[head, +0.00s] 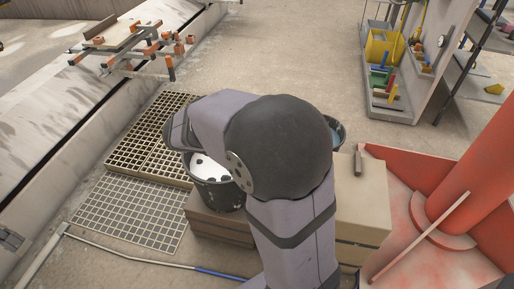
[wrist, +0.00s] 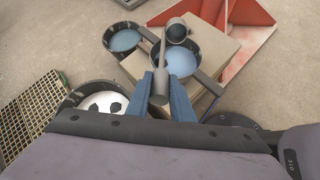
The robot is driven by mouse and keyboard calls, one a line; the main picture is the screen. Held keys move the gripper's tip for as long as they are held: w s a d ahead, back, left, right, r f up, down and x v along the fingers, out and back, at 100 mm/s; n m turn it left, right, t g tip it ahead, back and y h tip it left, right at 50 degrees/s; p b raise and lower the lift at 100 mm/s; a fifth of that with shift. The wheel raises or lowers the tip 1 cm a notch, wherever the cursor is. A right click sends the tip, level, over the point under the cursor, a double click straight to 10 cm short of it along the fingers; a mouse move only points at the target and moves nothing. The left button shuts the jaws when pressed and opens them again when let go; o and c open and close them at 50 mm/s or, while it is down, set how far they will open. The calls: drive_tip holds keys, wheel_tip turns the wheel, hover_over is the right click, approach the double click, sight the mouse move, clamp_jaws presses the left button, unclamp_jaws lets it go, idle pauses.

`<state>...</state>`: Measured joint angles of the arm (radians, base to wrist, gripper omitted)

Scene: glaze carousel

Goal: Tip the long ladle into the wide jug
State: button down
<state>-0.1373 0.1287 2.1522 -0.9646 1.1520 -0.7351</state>
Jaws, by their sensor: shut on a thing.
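In the wrist view my gripper (wrist: 165,88) is shut on the grey handle of the long ladle (wrist: 162,66). The handle runs away from me, and a small dark round cup (wrist: 177,31) shows at its far end, with something bluish inside. Under the handle is a wide dark vessel (wrist: 195,50) with pale blue liquid and a thick side handle. Another dark vessel (wrist: 107,46) with blue liquid stands to its left. I cannot tell which one is the wide jug. In the head view my arm hides the gripper and ladle.
A dark bucket (head: 215,196) with white, black-spotted contents stands left of my arm; it also shows in the wrist view (wrist: 67,103). Box stacks (head: 360,208) stand near my arm. Floor grates (head: 125,212) lie left, a red structure (head: 425,235) right.

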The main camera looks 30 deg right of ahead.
drive_tip(key=d+r+y+p, duration=0.1)
drive_tip(key=p, duration=0.1)
drive_tip(key=r+y+p, duration=0.1)
drive_tip(key=r+p, duration=0.1)
drive_tip(key=d+r+p, duration=0.1)
drive_tip(key=r+p, duration=0.1)
drive_tip(key=shift+d+y, duration=0.35)
drive_tip(key=shift+y, duration=0.05)
drive_tip(key=p, duration=0.2)
drive_tip(key=d+r+y+p, duration=0.1)
drive_tip(key=p, duration=0.1)
drive_tip(key=shift+d+r, duration=0.1)
drive_tip(key=shift+r, duration=0.2)
drive_tip(key=d+r+y+p, duration=0.3)
drive_tip(key=d+y+p, duration=0.2)
drive_tip(key=p, duration=0.7)
drive_tip(key=d+r+y+p, duration=0.3)
drive_tip(key=d+y+p, duration=0.2)
drive_tip(key=d+p, duration=0.4)
drive_tip(key=p, duration=0.4)
drive_tip(key=shift+m, duration=0.3)
drive_tip(key=shift+d+r, duration=0.15)
drive_tip(key=shift+w, duration=0.15)
